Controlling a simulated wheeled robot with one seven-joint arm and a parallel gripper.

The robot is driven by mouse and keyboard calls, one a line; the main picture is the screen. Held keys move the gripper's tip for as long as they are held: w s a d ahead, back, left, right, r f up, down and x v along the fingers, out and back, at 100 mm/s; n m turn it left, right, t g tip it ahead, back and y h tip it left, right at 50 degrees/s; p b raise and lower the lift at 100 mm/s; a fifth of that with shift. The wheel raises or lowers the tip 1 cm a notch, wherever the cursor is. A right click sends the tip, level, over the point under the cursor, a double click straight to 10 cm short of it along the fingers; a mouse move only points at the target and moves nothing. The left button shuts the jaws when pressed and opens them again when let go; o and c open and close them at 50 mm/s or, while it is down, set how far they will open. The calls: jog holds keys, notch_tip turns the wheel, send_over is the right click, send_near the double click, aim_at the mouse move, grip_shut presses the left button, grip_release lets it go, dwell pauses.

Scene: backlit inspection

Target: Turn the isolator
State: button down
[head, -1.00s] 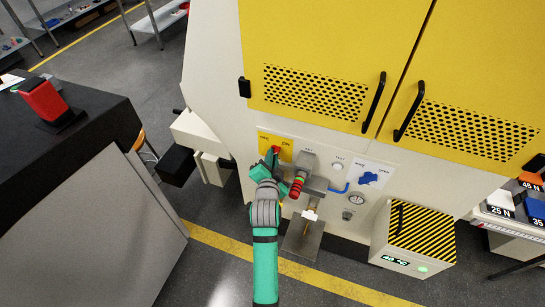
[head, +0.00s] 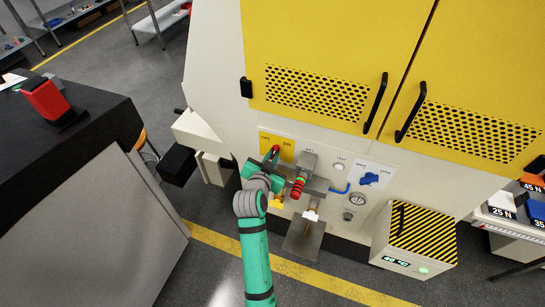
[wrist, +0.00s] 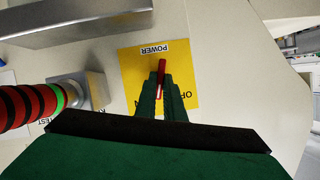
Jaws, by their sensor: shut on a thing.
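The isolator is a red handle (head: 276,149) on a yellow plate (head: 288,142) low on the machine's front. The plate has OFF and ON marks in the head view. The wrist view shows the red handle (wrist: 162,68) between my two green fingers and the yellow plate (wrist: 188,72) marked POWER, upside down. My gripper (head: 269,158) is shut on the handle, with one finger on each side. The fingers hide part of the handle and some of the lettering.
A red, green-banded cylinder (head: 298,187) on a grey mount juts out just right of my gripper. A blue knob (head: 369,179) and a gauge (head: 357,199) lie farther right. A striped box (head: 422,232) stands on the floor. A black-topped bench (head: 98,112) is at left.

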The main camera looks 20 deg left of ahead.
jog(key=n+h, duration=0.1)
jog(key=n, duration=0.1)
jog(key=n+h, duration=0.2)
jog(key=shift+a, duration=0.35)
jog(key=n+h, duration=0.1)
jog(key=n, duration=0.1)
jog(key=n+h, duration=0.1)
jog(key=n, duration=0.1)
jog(key=shift+a+f+n+h, duration=0.15)
jog(key=shift+n+h, duration=0.15)
jog(key=shift+h, duration=0.1)
dwell(0.4)
jog(key=c, duration=1.9)
grip_release()
jog(key=shift+o, duration=0.2)
jog(key=v, duration=1.1)
jog(key=shift+f, duration=0.2)
